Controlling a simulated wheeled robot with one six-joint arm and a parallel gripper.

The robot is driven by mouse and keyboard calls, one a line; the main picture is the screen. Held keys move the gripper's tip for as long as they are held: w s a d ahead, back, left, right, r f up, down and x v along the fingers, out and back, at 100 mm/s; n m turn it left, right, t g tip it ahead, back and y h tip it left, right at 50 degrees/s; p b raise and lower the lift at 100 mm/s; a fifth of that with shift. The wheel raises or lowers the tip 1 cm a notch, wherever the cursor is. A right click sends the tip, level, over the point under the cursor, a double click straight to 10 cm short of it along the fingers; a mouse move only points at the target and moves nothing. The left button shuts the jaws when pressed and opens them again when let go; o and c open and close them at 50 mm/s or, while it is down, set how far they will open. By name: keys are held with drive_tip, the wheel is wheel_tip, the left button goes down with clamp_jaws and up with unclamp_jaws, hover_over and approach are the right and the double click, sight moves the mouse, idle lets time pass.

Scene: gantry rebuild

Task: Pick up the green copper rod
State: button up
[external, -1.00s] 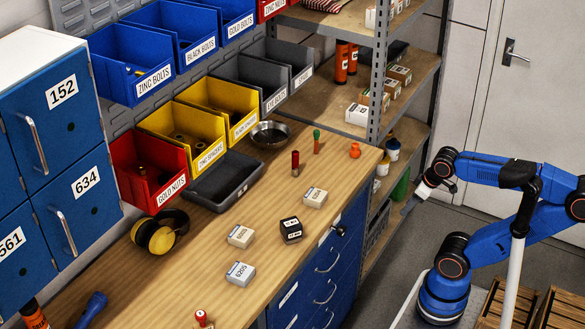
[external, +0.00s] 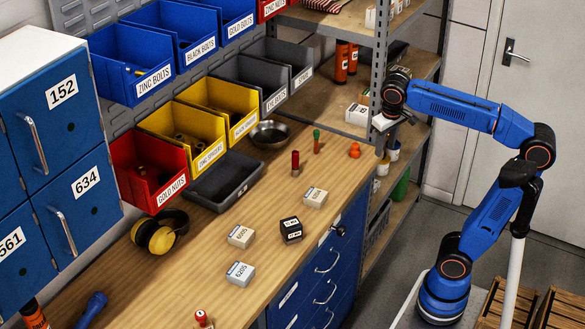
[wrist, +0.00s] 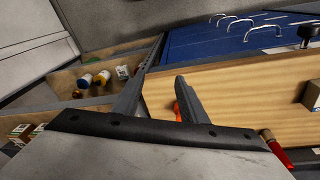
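The green copper rod (external: 316,141) stands upright on the wooden workbench (external: 268,218), towards its far right part, with a green upper part. I cannot make it out in the wrist view. My gripper (external: 384,146) is raised beyond the right edge of the bench, in front of the shelf post, to the right of the rod and apart from it. In the wrist view my gripper (wrist: 160,80) has its two fingers spread, with nothing held between them.
A red rod (external: 295,163) stands left of the green one; an orange knobbed piece (external: 354,150) stands to its right. A metal bowl (external: 270,134) is behind them. Several small boxes (external: 315,197) lie nearer. The shelf unit (external: 376,75) rises at the bench's right end.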

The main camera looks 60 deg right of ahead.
drive_tip(key=w+a+r+m+h, duration=0.1)
drive_tip(key=w+a+r+m, duration=0.3)
drive_tip(key=w+r, duration=0.45)
drive_tip(key=m+h, duration=0.2)
drive_tip(key=m, duration=0.4)
approach(317, 135)
drive_tip(key=x, duration=0.9)
drive_tip(key=shift+d+f, duration=0.15)
drive_tip(key=shift+f, duration=0.05)
drive_tip(key=shift+w+x, duration=0.15)
drive_tip(key=shift+x, duration=1.15)
drive_tip(key=shift+w+x, duration=0.2)
drive_tip(key=shift+x, duration=1.15)
drive_tip(key=shift+r, duration=0.1)
clamp_jaws()
